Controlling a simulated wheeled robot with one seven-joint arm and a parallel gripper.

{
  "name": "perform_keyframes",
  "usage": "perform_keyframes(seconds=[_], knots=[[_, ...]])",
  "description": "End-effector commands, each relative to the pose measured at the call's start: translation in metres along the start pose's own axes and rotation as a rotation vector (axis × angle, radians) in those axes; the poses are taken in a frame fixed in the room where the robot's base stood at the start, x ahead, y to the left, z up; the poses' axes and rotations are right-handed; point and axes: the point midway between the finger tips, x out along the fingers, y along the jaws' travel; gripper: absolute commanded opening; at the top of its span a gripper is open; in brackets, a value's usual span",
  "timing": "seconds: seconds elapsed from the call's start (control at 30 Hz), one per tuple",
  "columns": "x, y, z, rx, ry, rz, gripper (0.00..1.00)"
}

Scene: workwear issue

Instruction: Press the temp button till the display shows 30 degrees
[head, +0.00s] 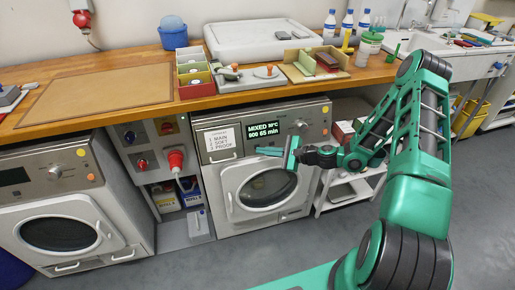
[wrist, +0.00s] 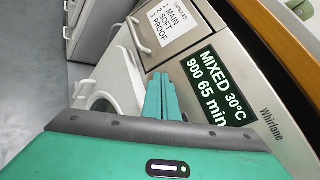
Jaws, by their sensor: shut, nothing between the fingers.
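The washing machine (head: 268,190) under the bench has a dark display (head: 263,131). In the wrist view the display (wrist: 216,90) reads MIXED 30°C, 900, 65 min. My gripper (head: 291,152) is shut and empty in front of the panel, just below the display's right part. In the wrist view its green fingers (wrist: 163,92) point at the panel beside the display. I cannot tell whether the tips touch the panel. I cannot make out the temp button; the fingers may cover it. A round knob (head: 300,125) sits right of the display.
A label card (wrist: 174,22) reading MAIN, SOFT, PROOF is left of the display. The round door (head: 265,188) is closed below. A wooden bench (head: 120,92) with trays runs above. A second machine (head: 65,205) stands at left. A white shelf unit (head: 350,190) is at right.

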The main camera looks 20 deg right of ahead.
Motion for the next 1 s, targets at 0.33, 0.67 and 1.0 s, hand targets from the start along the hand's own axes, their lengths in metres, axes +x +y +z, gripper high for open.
perform_keyframes(seconds=[0.33,0.67,1.0], knots=[[-0.021,0.016,0.015,0.002,0.001,0.0,0.0],[-0.031,0.022,0.023,0.0,0.0,0.0,0.0],[-0.031,0.022,0.023,0.001,0.0,0.0,0.0]])
